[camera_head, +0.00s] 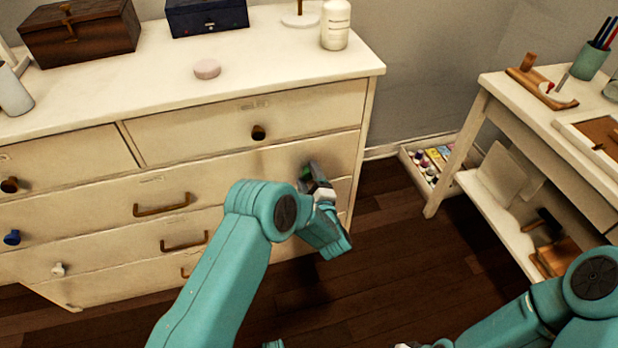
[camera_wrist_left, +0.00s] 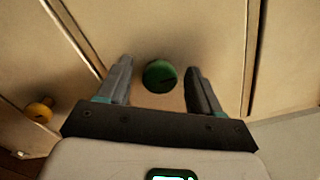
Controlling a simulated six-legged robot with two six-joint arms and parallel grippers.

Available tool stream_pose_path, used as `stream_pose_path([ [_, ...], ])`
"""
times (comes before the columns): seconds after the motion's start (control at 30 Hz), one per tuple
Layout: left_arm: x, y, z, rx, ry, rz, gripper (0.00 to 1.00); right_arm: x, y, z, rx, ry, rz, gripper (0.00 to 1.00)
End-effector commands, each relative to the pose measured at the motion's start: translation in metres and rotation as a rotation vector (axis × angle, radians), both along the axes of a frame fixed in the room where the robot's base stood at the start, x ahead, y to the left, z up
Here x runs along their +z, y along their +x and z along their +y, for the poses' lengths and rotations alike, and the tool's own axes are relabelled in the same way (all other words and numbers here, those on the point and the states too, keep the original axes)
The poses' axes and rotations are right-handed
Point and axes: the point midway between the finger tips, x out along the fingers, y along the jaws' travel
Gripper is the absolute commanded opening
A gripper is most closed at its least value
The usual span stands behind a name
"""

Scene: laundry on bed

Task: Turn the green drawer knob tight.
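The green drawer knob (camera_wrist_left: 160,75) is round, with a dark slot mark, on a cream drawer front. In the left wrist view it sits between the two fingers of my left gripper (camera_wrist_left: 158,82), with a gap on each side. The gripper is open and its fingers do not appear to touch the knob. In the head view only a bit of the green knob (camera_head: 305,172) shows behind my left gripper (camera_head: 314,180), at the right part of the dresser. My right arm shows at the lower right; its gripper is not clearly seen.
The cream dresser (camera_head: 330,110) carries other knobs and handles, including a dark knob (camera_head: 258,132), a blue knob (camera_head: 12,237) and a white knob (camera_head: 58,269). A side table (camera_head: 500,95) stands at the right. A tray of bottles (camera_head: 432,160) is on the floor. The dark floor between is clear.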

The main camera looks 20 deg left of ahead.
Motion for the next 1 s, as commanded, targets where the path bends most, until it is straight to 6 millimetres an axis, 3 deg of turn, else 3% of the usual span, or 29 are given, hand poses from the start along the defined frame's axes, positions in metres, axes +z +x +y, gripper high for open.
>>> stream_pose_path([
  [0.23,0.001,-0.012,-0.010,-0.003,-0.001,0.002,0.65,0.005,0.000,0.000,0.000,0.000,0.000,0.43],
  [0.7,0.001,-0.109,-0.076,-0.006,0.002,0.003,0.65,0.027,0.000,0.000,0.000,0.000,0.000,0.43],
  [1.0,0.000,-0.135,-0.091,0.000,0.001,0.001,0.65,0.030,0.000,0.000,0.000,0.000,0.000,0.43],
])
